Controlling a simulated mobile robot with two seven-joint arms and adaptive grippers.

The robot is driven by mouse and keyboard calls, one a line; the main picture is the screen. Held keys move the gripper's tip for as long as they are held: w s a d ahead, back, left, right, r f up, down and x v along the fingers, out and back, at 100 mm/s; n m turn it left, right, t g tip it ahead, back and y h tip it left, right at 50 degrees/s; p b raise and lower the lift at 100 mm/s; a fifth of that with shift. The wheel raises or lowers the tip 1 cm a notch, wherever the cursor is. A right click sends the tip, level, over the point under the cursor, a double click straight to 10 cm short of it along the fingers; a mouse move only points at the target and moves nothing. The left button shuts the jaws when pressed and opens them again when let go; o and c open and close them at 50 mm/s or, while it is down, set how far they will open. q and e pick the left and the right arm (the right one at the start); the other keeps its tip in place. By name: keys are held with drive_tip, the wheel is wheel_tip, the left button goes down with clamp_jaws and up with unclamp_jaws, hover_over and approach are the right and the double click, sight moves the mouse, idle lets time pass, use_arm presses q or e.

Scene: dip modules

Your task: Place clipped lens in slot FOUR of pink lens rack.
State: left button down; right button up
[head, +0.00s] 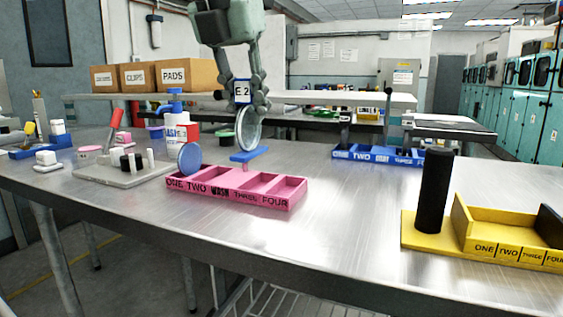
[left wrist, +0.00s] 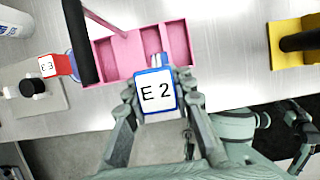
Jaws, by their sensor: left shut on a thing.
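My left gripper (head: 243,95) comes down from the top of the head view and is shut on the blue-framed clip marked E 2 (head: 242,91). A round clear lens (head: 249,130) hangs upright below the clip, above and behind the pink lens rack (head: 272,202). The clip also shows in the left wrist view (left wrist: 156,93), between the fingers. The rack's front reads ONE, TWO, WASH, THREE, FOUR; slot FOUR is at its right end and looks empty. A blue lens (head: 190,158) with a red clip E 3 (head: 188,133) stands by its left end.
A blue T-shaped piece (head: 248,156) shows at the rack's back edge. A white bottle (head: 174,115) and a grey peg board (head: 120,172) stand left. A yellow rack (head: 500,250) with a black cylinder (head: 434,190) stands right, a blue rack (head: 378,154) behind. Bare table lies between pink and yellow racks.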

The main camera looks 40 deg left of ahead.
use_arm(q)
drive_tip(key=w+f, duration=0.2)
drive_tip(key=w+d+f, duration=0.1)
drive_tip(key=w+f, duration=0.1)
drive_tip(key=f, duration=0.1)
drive_tip(key=w+d+f, duration=0.1)
drive_tip(key=w+f, duration=0.1)
drive_tip(key=f, duration=0.1)
drive_tip(key=shift+w+d, duration=0.2)
drive_tip(key=shift+d, duration=0.05)
use_arm(e)
drive_tip(key=shift+s, duration=0.1)
drive_tip(key=shift+f, duration=0.1)
use_arm(q)
drive_tip(key=shift+f, duration=0.2)
drive_tip(key=c, duration=1.3)
unclamp_jaws()
use_arm(e)
drive_tip(key=shift+w+a+r+t, duration=0.15)
drive_tip(key=shift+w+a+t, duration=0.15)
drive_tip(key=shift+w, duration=0.2)
drive_tip(key=shift+w+a+r+t, duration=0.1)
drive_tip(key=shift+w+a+t, duration=0.15)
drive_tip(key=shift+w, duration=0.2)
drive_tip(key=shift+s, duration=0.1)
